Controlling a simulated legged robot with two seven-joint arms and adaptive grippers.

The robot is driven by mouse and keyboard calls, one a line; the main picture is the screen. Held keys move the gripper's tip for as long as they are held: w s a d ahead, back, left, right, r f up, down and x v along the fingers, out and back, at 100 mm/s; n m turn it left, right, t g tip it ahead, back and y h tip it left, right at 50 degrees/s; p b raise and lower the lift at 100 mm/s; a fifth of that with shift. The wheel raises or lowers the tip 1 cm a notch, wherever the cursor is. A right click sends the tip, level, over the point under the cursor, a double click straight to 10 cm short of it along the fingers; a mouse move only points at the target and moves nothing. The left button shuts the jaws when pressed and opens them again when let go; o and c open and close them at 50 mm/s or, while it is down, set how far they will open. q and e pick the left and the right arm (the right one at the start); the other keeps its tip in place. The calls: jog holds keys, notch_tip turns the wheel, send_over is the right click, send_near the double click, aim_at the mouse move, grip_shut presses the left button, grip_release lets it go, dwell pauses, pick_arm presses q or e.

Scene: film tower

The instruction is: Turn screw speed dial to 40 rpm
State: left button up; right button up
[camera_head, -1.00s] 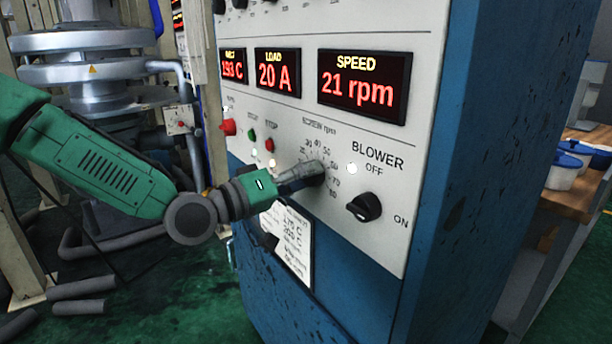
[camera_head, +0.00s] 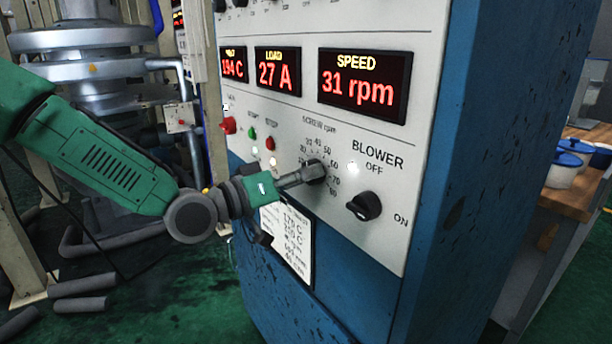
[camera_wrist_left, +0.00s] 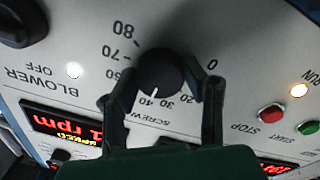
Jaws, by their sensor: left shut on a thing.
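The black screw speed dial (camera_head: 317,172) sits on the white front panel, ringed by printed numbers. My left gripper (camera_head: 302,177) is shut on it, with one finger on each side in the left wrist view. There the dial (camera_wrist_left: 160,74) appears upside down, and its white pointer mark is near the 30 and 40 labels. The speed display (camera_head: 361,86) reads 31 rpm. It also shows partly in the left wrist view (camera_wrist_left: 62,124). My right gripper is not in view.
The black blower knob (camera_head: 364,207) is right of the dial. A red button (camera_head: 270,143) and a green button (camera_head: 252,133) are to its upper left. The load display (camera_head: 278,72) reads 27 A. A paper sheet (camera_head: 297,245) hangs below the gripper.

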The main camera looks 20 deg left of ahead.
pick_arm(q)
jog(key=o, duration=1.1)
jog(key=shift+s+f, duration=0.1)
jog(key=shift+f, duration=0.35)
jog(key=shift+c, duration=0.2)
jog(key=shift+o, duration=0.5)
jog(key=shift+a+r, duration=0.1)
jog(key=shift+r, duration=0.15)
jog(key=v, duration=1.1)
jog(key=shift+s+a, duration=0.25)
jog(key=shift+a, duration=0.1)
